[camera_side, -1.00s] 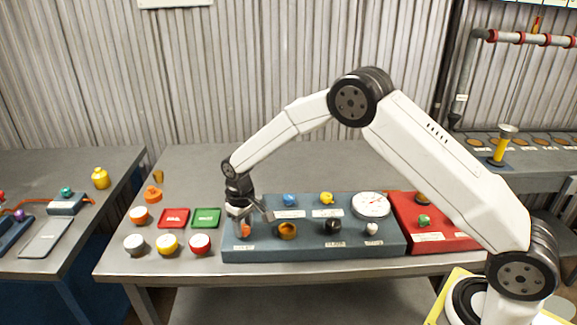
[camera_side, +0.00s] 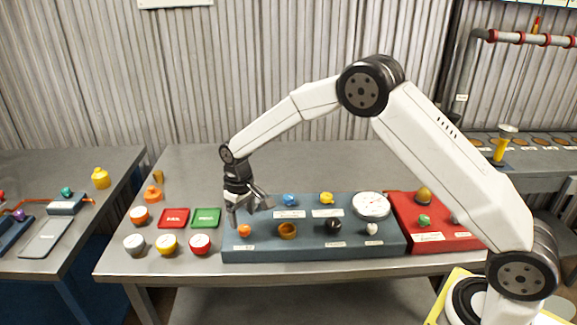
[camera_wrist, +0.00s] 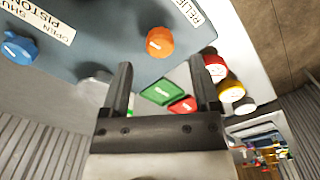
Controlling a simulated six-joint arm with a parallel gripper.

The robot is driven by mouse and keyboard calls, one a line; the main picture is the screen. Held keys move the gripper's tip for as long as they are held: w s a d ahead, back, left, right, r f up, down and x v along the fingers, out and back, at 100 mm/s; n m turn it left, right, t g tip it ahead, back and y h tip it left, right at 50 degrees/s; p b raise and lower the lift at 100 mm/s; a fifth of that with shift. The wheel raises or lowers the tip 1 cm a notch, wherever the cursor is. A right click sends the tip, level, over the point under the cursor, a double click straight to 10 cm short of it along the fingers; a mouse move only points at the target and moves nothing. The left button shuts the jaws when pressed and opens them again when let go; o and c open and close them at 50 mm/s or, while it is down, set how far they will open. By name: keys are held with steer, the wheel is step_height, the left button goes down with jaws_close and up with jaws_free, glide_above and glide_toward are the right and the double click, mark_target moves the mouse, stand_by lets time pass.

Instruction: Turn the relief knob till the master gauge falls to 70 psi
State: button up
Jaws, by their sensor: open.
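The relief knob (camera_side: 244,231) is orange and sits at the front left of the blue-grey panel (camera_side: 262,250). In the wrist view the orange knob (camera_wrist: 159,42) lies beside a label that reads "RELIE", cut off by the frame edge. My gripper (camera_side: 246,214) is open and empty, tilted just above and behind the knob, apart from it. In the wrist view my gripper (camera_wrist: 160,62) has its two fingers spread, with the knob beyond the tips. The white round gauge (camera_side: 371,205) is at the panel's back right; its reading is too small to tell.
On the panel are an orange-brown ring-shaped knob (camera_side: 288,231), a black knob (camera_side: 333,225), a blue knob (camera_side: 290,200) and a yellow knob (camera_side: 326,198). Red (camera_side: 173,218) and green (camera_side: 206,218) pads and several round caps lie left. The bench behind is clear.

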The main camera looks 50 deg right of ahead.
steer(key=shift+r, duration=2.1)
steer(key=shift+s, duration=0.1)
steer(key=shift+s+d+r, duration=0.2)
steer(key=shift+s, duration=0.2)
steer(key=s+d+t, duration=0.1)
steer(key=s+d, duration=0.1)
steer(key=s, duration=1)
steer(key=s+d+r+m+t, duration=0.1)
steer(key=s+d, duration=0.2)
steer(key=s, duration=0.9)
steer(key=shift+s+d+t, duration=0.3)
steer(key=shift+s, duration=0.05)
steer(key=shift+w+r, duration=0.1)
steer(key=shift+w, duration=0.05)
steer(key=n+g, duration=0.3)
steer(key=n, duration=0.2)
glide_above(244, 227)
steer(key=shift+f, duration=0.85)
